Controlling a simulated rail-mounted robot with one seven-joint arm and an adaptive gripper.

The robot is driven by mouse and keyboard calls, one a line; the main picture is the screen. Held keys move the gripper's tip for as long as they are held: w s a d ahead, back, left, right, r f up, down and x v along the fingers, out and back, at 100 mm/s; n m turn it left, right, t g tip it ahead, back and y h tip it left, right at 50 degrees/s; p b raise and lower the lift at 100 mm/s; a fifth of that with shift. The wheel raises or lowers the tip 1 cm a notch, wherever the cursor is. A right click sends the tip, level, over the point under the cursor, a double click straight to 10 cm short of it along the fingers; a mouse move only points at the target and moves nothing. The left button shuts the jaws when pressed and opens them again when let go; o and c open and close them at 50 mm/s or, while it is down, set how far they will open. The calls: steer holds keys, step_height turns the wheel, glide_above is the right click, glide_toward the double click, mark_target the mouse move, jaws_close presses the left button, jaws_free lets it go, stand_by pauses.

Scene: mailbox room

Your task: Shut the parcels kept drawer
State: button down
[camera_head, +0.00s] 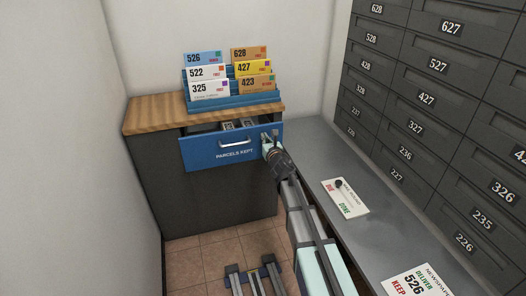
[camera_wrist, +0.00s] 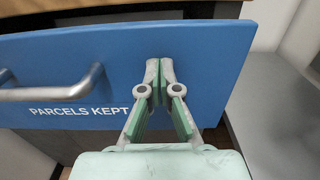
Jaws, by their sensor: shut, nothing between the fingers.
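The parcels kept drawer (camera_head: 200,155) has a blue front with white lettering and a silver bar handle (camera_head: 235,143). It stands partly open under the wooden top of the dark cabinet (camera_head: 210,204), with some of its inside showing above the front. My gripper (camera_head: 268,138) is at the right end of the drawer front. In the wrist view my gripper (camera_wrist: 160,66) is shut and empty, its fingertips at the blue face, right of the handle (camera_wrist: 52,87) and lettering. I cannot tell whether the tips touch the face.
A blue rack (camera_head: 235,103) with numbered cards stands on the cabinet top. A grey counter (camera_head: 318,156) runs along the right under numbered mailboxes (camera_head: 427,97). A card with a dark knob (camera_head: 345,198) and another card (camera_head: 418,284) lie on it. Tiled floor shows below.

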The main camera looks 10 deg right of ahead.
steer(key=shift+w+a+r+b, duration=0.1)
steer(key=shift+w+a+b, duration=0.2)
steer(key=shift+w, duration=1.2)
steer(key=shift+w+a+f+b, duration=0.1)
steer(key=shift+w+a+b, duration=0.15)
steer(key=shift+w, duration=1.3)
steer(key=shift+w+a+r+b, duration=0.1)
steer(key=shift+w+a+b, duration=0.15)
steer(key=shift+w, duration=1.25)
steer(key=shift+w+r, duration=0.1)
